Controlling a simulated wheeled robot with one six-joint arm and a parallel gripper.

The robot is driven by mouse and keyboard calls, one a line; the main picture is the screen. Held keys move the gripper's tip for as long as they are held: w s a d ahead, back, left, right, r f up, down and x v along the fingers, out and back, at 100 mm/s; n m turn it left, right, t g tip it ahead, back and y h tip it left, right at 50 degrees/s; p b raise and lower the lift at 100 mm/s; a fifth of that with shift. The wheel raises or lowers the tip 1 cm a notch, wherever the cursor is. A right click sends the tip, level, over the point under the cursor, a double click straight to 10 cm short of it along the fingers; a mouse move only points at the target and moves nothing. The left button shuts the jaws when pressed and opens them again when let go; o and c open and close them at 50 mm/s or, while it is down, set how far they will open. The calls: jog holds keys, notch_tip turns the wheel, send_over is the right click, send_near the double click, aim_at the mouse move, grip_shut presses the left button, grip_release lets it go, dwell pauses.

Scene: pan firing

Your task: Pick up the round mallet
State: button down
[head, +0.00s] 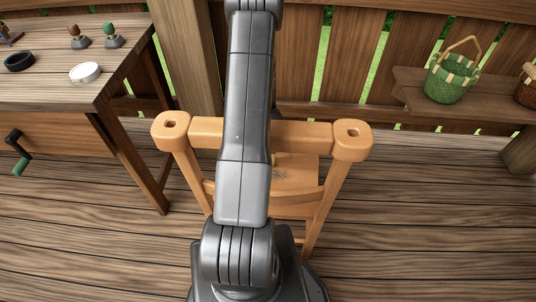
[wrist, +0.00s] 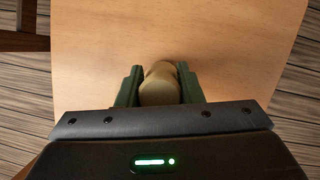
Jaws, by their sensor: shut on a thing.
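In the wrist view, my gripper (wrist: 160,76) is shut with its two green fingers on either side of a rounded tan wooden thing (wrist: 160,90), which looks like the round mallet. The fingers hide its sides, and no handle can be made out. A pale wooden surface (wrist: 90,50) lies beneath it; I cannot tell whether the mallet touches it. In the head view my arm hides the gripper and the mallet.
In the head view, an orange-brown wooden chair-like frame (head: 290,134) stands close behind my arm. A green basket (head: 447,80) sits on a bench (head: 478,107) at right.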

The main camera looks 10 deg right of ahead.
jog(key=shift+r, duration=0.1)
notch_tip(320, 180, up, 10)
jog(key=p, duration=0.7)
jog(key=shift+p, duration=0.3)
jog(key=c, duration=1.8)
grip_release()
grip_shut()
